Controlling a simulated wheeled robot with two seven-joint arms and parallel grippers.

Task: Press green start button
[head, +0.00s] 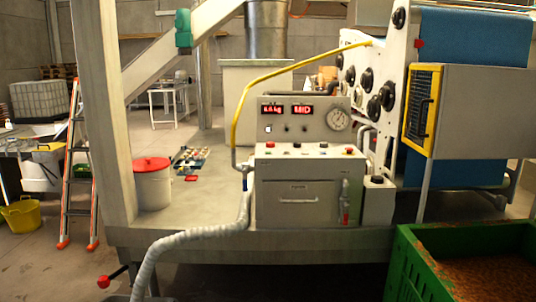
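The press control box (295,188) stands on the trailer deck in the middle of the head view. Its upper panel (284,116) has two red lit displays, the right one reading MID, small knobs below them and a round gauge (338,120) at right. A row of small buttons (297,145) runs along the ledge below. A red button (349,150) sits at the right end of this row. The buttons are too small for me to tell which one is green. Neither of my grippers is in view.
A yellow pipe (237,110) rises left of the box, and a grey ribbed hose (190,233) hangs over the deck edge. A green crate (470,238) stands at front right. A white bucket with a red lid (152,184) stands on the deck, left.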

